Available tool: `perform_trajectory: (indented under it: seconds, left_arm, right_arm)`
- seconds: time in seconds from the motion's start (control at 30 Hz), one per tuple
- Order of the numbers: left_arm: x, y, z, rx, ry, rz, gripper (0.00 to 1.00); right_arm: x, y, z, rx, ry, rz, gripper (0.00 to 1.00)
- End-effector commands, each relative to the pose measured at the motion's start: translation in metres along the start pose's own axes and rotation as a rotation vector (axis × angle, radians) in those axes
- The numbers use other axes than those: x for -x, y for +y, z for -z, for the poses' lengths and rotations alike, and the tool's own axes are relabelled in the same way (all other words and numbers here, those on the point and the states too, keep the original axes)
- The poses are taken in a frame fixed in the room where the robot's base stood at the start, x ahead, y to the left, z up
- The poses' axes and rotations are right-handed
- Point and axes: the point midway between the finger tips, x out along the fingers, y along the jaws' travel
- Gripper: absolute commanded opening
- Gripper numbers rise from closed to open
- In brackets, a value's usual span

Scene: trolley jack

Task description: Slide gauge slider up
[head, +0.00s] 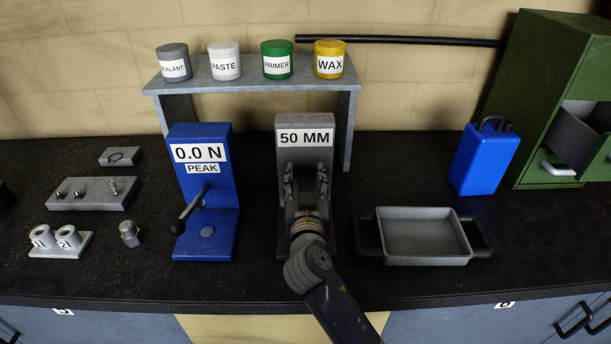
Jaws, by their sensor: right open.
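The grey upright gauge (304,127) stands on the dark worktop with a "50 MM" label near its top. My right gripper (306,174) is in front of the gauge, just below the label. Its two fingers point up and away, spread apart on either side of the gauge's middle. The gripper and wrist cover most of the gauge's lower face, so I cannot make out the slider clearly or tell whether the fingers touch it. My left gripper is not in view.
A blue force gauge (187,133) with a lever stands left of the gauge. A grey shelf (258,85) with labelled cans is behind. A grey tray (465,261) and a blue canister (482,158) are to the right. Small metal parts lie on the left.

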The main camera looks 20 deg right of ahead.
Motion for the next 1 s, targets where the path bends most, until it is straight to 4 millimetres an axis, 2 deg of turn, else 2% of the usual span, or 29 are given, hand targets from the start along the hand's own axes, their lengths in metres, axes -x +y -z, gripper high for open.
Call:
perform_trajectory:
  seconds: [0.1,0.17,0.3,0.33,0.47,0.6,0.7,0.97,1.0]
  left_arm:
    - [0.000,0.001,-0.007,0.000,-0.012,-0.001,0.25]
    - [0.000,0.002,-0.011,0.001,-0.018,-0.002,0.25]
    - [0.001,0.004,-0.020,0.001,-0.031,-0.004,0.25]
    - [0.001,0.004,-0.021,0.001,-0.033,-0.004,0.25]
    - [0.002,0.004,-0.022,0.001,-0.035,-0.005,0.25]
    - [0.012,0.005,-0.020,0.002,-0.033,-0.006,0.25]
    - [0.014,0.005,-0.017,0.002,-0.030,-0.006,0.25]
    - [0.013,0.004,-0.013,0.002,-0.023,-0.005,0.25]
    - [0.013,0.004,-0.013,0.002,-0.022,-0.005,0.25]
  right_arm:
    - [0.000,0.000,0.000,0.000,0.000,0.000,0.45]
    - [0.000,0.000,0.000,0.000,0.000,0.000,0.34]
    - [0.000,0.000,0.000,0.000,0.000,0.000,0.02]
    - [0.000,0.000,0.000,0.000,0.000,0.000,0.00]
    - [0.001,0.000,0.002,-0.001,0.001,0.000,0.00]
    - [0.001,-0.001,0.024,-0.006,0.003,0.000,0.00]
    - [0.000,0.000,0.033,-0.003,0.005,-0.001,0.00]
    - [0.000,0.000,0.035,-0.002,0.011,0.001,0.00]
    - [0.000,0.000,0.035,-0.002,0.012,0.001,0.29]
